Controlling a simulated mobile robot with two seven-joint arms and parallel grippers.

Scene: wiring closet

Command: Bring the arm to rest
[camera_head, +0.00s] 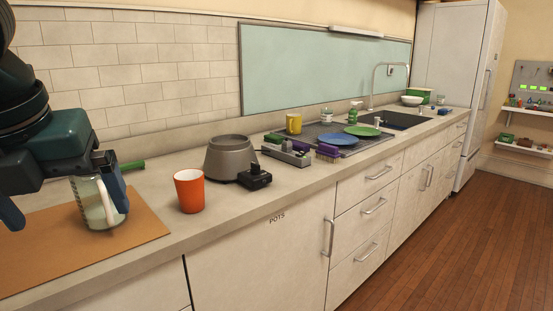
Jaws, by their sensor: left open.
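My left arm comes in from the left edge, and its dark teal gripper (66,210) hangs over the near left end of the counter. Its two fingers are spread wide apart. A clear glass jug (92,212) with a pale handle stands upright on a brown board (60,255). The right finger overlaps the jug's upper right side in the picture; I cannot tell whether they touch. The gripper hides part of the jug's top. My right gripper is not in view.
An orange cup (189,191) stands on the counter right of the board. Behind it are a grey round appliance base (231,157) and a small black device (255,177). A drying mat with blue (338,139) and green plates lies farther along, before the sink. Wooden floor at right is clear.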

